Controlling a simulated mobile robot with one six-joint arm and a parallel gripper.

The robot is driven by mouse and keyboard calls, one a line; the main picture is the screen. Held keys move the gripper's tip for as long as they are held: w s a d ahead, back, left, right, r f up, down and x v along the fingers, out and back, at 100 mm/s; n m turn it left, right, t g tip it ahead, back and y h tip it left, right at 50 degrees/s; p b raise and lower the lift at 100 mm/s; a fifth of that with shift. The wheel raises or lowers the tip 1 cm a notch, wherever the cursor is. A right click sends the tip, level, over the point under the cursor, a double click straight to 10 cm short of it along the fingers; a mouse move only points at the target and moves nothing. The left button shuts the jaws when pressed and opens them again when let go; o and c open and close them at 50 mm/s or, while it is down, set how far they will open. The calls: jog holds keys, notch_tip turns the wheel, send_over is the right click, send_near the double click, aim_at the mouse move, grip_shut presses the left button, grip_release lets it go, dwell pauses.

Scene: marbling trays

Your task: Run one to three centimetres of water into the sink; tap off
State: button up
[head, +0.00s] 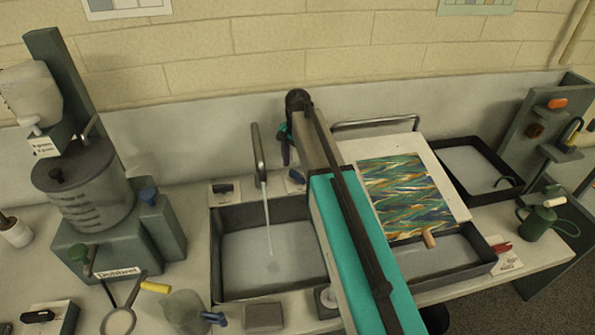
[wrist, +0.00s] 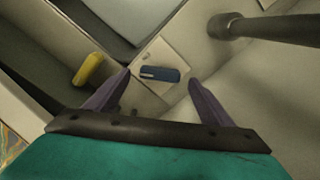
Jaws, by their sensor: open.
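The sink (head: 215,270) is a dark rectangular basin in the middle of the head view, with shallow-looking pale water in it; its depth cannot be read. The grey tap (head: 258,150) stands behind it. A thin stream of water (head: 268,220) falls from the spout and makes a ripple. A blue lever (head: 296,177) on a pale plate sits right of the tap, partly hidden by my arm. In the wrist view, my gripper (wrist: 159,77) is open, and a blue lever (wrist: 158,74) on a pale plate appears between its purple fingertips. Contact cannot be told.
A dark lever on a pale plate (head: 223,188) sits left of the tap. A marbled sheet on a white board (head: 452,190) lies right of my arm, over a dark tray (head: 455,272). In the wrist view, a yellow piece (wrist: 88,69) is left of the fingers and a dark tube (wrist: 265,28) upper right.

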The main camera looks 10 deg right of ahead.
aim_at(298, 174)
jog(key=shift+f+p, duration=0.4)
jog(key=shift+f, duration=1.2)
jog(key=c, duration=1)
